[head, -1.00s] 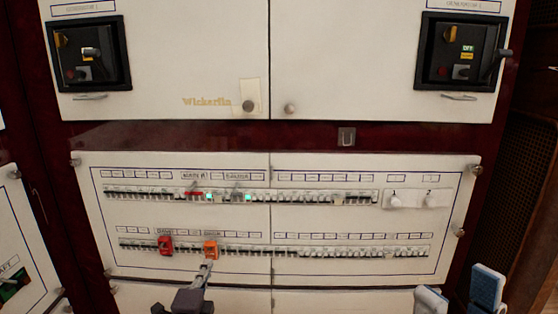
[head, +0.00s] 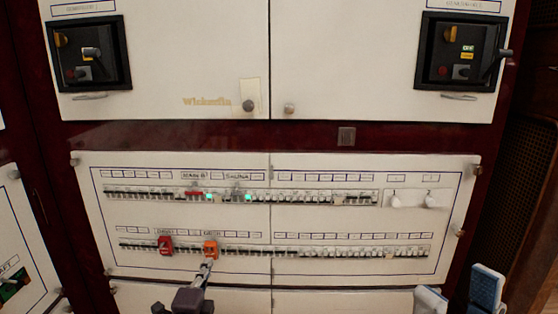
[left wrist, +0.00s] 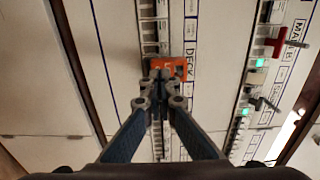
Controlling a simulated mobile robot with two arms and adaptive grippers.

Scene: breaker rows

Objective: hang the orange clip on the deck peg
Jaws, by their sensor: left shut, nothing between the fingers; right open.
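The orange clip (head: 210,249) sits on a breaker in the lower row of the panel. In the left wrist view the orange clip (left wrist: 181,68) is just beyond my fingertips, beside a label reading DECK. My left gripper (head: 207,265) is shut and empty, with its tips at the clip's lower edge; I cannot tell whether they touch it. My right gripper (head: 458,292) is open and empty at the bottom right, well away from the clip. Two white pegs (head: 395,200) (head: 431,200) stand at the right end of the upper row; their labels are too small to read.
A red clip (head: 165,245) sits left of the orange one in the lower row. A red piece (head: 193,193) and green lights (head: 248,197) are on the upper row. Dark switch units (head: 90,54) (head: 460,52) are above. The panel front right of the orange clip is clear of my grippers.

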